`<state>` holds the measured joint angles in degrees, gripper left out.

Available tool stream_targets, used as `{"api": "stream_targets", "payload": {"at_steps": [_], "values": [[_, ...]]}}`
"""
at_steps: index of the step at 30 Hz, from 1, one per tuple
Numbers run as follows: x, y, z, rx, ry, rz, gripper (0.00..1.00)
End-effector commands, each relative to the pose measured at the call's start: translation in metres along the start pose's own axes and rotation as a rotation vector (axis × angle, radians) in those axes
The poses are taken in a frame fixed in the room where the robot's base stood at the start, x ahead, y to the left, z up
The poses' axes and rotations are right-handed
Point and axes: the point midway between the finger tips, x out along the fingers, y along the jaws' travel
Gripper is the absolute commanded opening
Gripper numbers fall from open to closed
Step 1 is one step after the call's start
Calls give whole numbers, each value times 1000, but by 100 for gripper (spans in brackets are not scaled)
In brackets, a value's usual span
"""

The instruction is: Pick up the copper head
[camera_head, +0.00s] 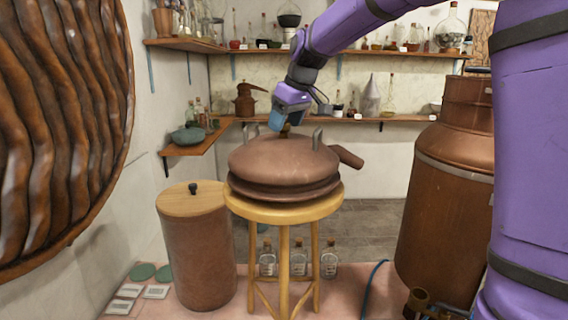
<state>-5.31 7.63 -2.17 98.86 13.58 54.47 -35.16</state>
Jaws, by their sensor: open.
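The copper head (283,161) is a wide, domed, reddish-brown vessel. It sits on a round wooden stool (285,211), with a short spout pointing right and grey upright handles on its top. My gripper (276,127) is at the end of the purple arm, by the top of the dome near a small dark knob. It is open and holds nothing that I can see. I cannot tell whether its fingers touch the head or knob.
A brown cylinder with a wooden lid (194,200) stands left of the stool. A large copper tank (448,190) stands right. Several corked bottles (298,260) stand behind the stool's legs. Shelves (190,43) of glassware line the walls. A blue hose (370,290) lies on the floor.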

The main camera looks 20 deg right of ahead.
Motion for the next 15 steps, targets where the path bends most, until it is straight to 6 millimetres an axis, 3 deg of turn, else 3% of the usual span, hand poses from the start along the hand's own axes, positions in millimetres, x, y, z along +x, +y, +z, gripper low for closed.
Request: {"api": "stream_targets", "payload": {"at_steps": [5,13,15], "values": [[17,0,0,0,0,0,67],[19,0,-1,0,1,1,67],[19,0,-1,0,1,1,51]]}}
